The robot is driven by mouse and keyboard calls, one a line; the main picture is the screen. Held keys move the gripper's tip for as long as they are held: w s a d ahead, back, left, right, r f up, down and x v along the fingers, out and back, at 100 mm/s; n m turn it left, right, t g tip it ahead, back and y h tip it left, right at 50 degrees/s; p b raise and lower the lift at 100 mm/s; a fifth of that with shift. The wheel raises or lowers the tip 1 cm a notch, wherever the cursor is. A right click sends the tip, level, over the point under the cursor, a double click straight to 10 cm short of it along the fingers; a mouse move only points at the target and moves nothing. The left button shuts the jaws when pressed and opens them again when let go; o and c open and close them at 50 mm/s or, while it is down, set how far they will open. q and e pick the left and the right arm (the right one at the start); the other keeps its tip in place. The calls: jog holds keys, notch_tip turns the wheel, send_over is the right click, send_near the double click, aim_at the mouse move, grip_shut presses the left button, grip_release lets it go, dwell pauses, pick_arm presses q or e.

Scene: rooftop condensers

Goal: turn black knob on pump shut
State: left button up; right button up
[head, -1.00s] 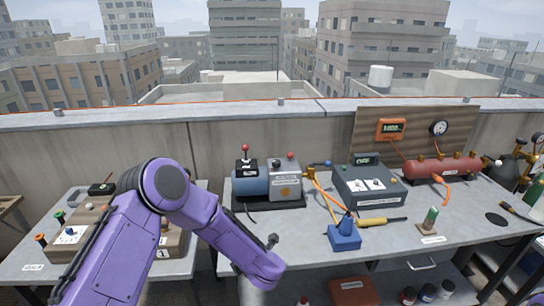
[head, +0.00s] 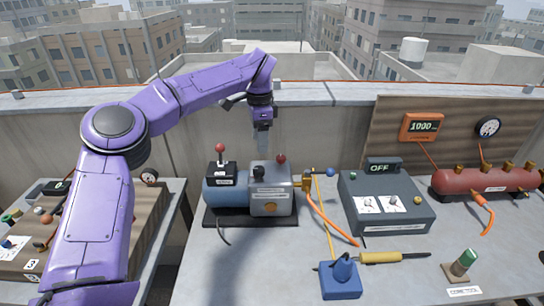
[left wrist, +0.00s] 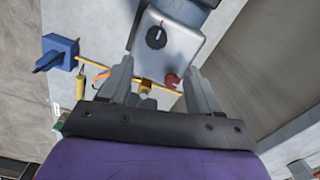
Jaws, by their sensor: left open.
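The pump (head: 270,203) is a grey box joined to a blue cylinder on a dark base plate on the bench. Its black knob (head: 258,171) is on top of the grey box, with a red knob (head: 281,158) near the back corner. In the left wrist view the black knob (left wrist: 156,38) shows a light pointer mark, and the red knob (left wrist: 172,80) appears between the fingers. My left gripper (head: 262,150) points down above the back of the pump. Its fingers (left wrist: 158,68) are open and empty, apart from the black knob. My right gripper is out of view.
A red-topped lever (head: 220,150) stands on the pump's left part. Right of it are a brass valve with a blue handle (head: 330,172), orange hoses, a grey box reading OFF (head: 385,200) and a blue block (head: 340,282). A concrete wall (head: 190,140) runs behind.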

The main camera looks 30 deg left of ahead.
pick_arm(q)
jog(key=p, duration=0.2)
send_over(258, 168)
jog(key=s, duration=0.1)
notch_tip(258, 168, down, 4)
jog(key=shift+s+f, duration=0.1)
jog(key=f, duration=0.1)
jog(key=w+f, duration=0.1)
jog(key=f, duration=0.1)
jog(key=f+p, duration=0.1)
jog(key=f, duration=0.1)
jog(key=shift+w+f, duration=0.25)
jog(key=shift+s+r, duration=0.15)
jog(key=shift+s, duration=0.25)
jog(key=shift+c, duration=0.4)
jog(key=shift+w, duration=0.1)
jog(key=c, duration=1)
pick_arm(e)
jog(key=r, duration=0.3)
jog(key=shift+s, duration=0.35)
